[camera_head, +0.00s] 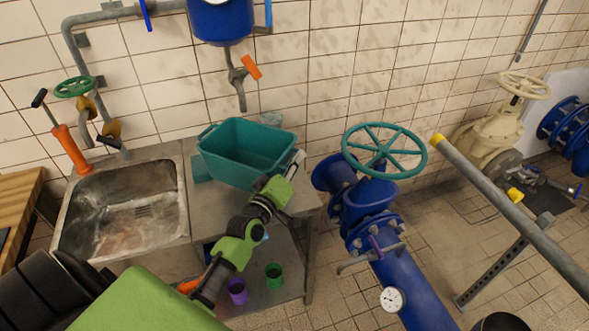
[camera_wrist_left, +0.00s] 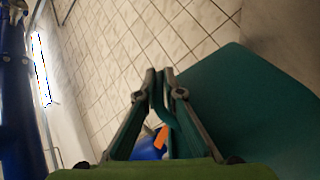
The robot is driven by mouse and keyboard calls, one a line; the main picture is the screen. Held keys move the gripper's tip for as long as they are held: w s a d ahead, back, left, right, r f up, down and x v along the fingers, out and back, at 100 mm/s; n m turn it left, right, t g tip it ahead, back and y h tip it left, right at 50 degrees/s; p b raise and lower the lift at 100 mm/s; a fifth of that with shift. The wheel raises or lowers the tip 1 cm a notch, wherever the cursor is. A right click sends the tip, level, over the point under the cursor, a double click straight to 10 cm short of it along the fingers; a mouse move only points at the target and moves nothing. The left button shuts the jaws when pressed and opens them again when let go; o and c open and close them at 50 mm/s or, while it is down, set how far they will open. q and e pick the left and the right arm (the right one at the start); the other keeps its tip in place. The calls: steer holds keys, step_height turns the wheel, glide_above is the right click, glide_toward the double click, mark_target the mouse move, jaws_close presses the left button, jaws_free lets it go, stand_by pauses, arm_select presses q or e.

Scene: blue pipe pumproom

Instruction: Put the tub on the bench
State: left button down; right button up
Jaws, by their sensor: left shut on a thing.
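The tub (camera_head: 222,163) is a teal open container, empty as far as I can see, over the metal bench (camera_head: 208,218) right of the sink. I cannot tell whether its base rests on the bench. My left gripper (camera_head: 295,164) is at the tub's right end, shut on its rim. In the left wrist view, the fingers of my left gripper (camera_wrist_left: 160,80) close together at the edge of the tub (camera_wrist_left: 250,110), whose teal wall fills the right side. My right gripper is not in view.
A steel sink (camera_head: 125,210) adjoins the bench on the left. A blue valve with a teal handwheel (camera_head: 384,150) stands close on the right. A purple cup (camera_head: 237,290) and a green cup (camera_head: 274,275) stand on the lower shelf. A blue tank (camera_head: 222,20) hangs above.

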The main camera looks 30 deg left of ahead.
arm_select(q)
step_height(320, 180, down, 6)
steer(key=w+a, duration=0.1)
steer(key=w, duration=0.1)
steer(key=shift+w+a, duration=0.2)
steer(key=shift+a, duration=0.15)
steer(key=c, duration=2.4)
jaws_free()
steer(key=shift+f, duration=0.25)
steer(key=shift+o, duration=1.1)
steer(key=shift+s, duration=0.1)
